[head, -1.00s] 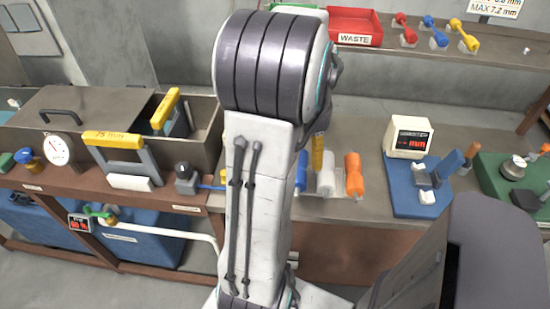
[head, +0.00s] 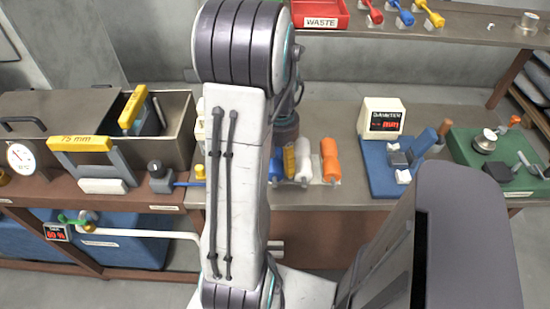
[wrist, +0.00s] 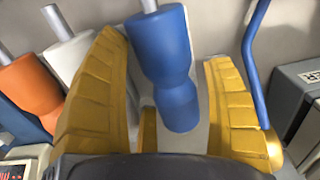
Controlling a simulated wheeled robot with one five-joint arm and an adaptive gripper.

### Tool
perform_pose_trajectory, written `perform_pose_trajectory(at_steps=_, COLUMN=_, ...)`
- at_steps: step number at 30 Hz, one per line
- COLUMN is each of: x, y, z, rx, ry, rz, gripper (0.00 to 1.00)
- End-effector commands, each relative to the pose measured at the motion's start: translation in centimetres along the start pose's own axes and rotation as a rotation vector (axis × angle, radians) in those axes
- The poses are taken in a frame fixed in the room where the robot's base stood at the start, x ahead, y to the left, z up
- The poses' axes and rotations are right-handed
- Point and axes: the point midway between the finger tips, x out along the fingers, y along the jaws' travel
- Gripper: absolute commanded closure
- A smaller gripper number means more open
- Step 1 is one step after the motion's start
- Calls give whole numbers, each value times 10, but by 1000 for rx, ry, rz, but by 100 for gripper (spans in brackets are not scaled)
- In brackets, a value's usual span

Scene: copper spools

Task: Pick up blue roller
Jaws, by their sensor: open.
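The blue roller (wrist: 163,50) stands between the two yellow fingers of my gripper (wrist: 165,52) in the wrist view. The fingers are open. A gap shows on the right side of the roller; on the left the finger is close, and I cannot tell whether it touches. In the head view the blue roller (head: 275,168) is mostly hidden by my arm, with one yellow finger of my gripper (head: 289,162) beside it. A white roller (wrist: 73,58) and an orange roller (wrist: 33,88) lie to the left in the wrist view.
In the head view, the white roller (head: 303,163) and orange roller (head: 330,160) are close on the right. A blue gauge base (head: 378,178) with a display box (head: 382,118) stands farther right. A blue rod (wrist: 252,65) runs near my right finger in the wrist view.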

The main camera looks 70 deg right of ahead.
Motion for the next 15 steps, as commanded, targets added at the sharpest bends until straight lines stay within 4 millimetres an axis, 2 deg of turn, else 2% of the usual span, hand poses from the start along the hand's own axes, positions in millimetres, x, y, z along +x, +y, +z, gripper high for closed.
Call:
perform_pose_trajectory(at_steps=7, x=0, y=0, z=0, rx=0, ry=0, rz=0, gripper=24)
perform_pose_trajectory(at_steps=15, x=0, y=0, z=0, rx=0, ry=0, rz=0, gripper=48)
